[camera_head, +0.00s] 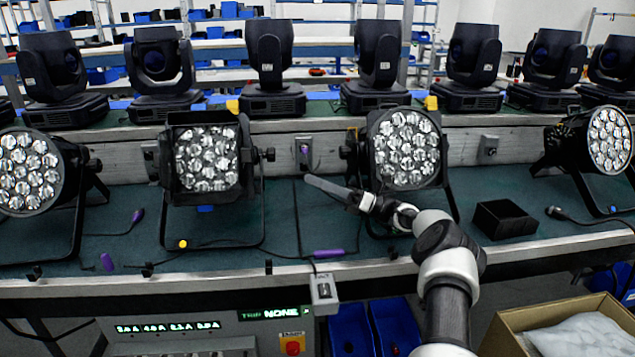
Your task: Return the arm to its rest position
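My arm (448,270) rises from the bottom edge, right of centre, and bends left over the green bench top. My gripper (325,187) is at its far end, pointing left between the two middle par cans. A long thin grey shape extends from its tip. I cannot tell whether this is the fingers seen edge-on or something held. The par can (407,148) right of centre stands just behind my wrist, its stand partly hidden by the arm. Another par can (207,158) stands to the left, apart from my gripper.
More par cans stand at the far left (28,170) and far right (607,139). Several moving-head lights line the back shelf. A cardboard box (497,338) is at the lower right, blue bins (395,325) below the bench.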

